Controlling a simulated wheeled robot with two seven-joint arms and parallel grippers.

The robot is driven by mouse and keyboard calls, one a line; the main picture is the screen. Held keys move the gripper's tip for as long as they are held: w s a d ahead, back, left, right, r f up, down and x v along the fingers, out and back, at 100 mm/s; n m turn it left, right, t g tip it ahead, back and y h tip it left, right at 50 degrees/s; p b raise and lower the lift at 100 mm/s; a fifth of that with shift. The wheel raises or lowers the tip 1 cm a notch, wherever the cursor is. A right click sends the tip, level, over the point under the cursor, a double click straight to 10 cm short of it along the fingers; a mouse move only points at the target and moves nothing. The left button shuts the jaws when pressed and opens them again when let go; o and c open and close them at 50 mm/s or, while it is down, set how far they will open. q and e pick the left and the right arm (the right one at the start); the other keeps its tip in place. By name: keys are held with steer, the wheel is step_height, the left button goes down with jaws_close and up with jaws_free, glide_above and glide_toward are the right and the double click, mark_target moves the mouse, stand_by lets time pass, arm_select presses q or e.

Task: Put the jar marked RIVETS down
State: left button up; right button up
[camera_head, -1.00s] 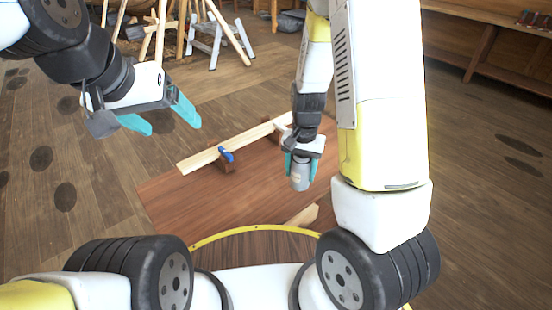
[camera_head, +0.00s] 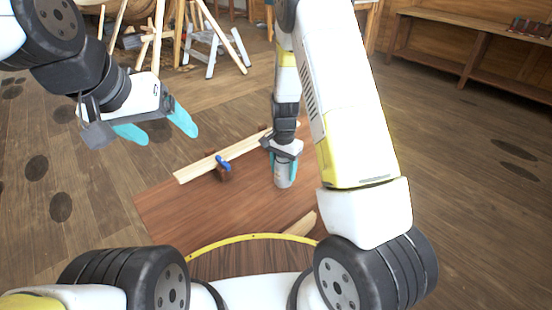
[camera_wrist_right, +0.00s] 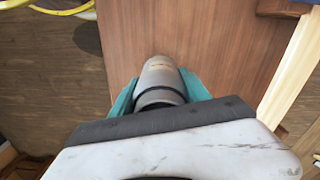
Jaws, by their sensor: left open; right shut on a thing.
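My right gripper (camera_head: 284,166) is shut on a grey metallic jar (camera_head: 283,181), with teal fingers on either side of it. The jar also shows in the right wrist view (camera_wrist_right: 160,75), between the fingers and over the brown table (camera_wrist_right: 215,35). Its marking is not readable. I cannot tell whether its base touches the table or is a little above it. My left gripper (camera_head: 156,126) is open and empty, off to the left of the table, above the floor.
A short wooden piece (camera_head: 301,224) lies at the front right edge. The table's left and middle are clear. Trestles (camera_head: 210,45) stand on the floor behind.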

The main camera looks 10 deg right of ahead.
mark_target(281, 175)
steer(key=shift+w+a, duration=0.15)
steer(key=shift+w, duration=0.7)
steer(key=shift+f, duration=1.8)
steer(key=shift+f, duration=0.2)
steer(key=o, duration=1.5)
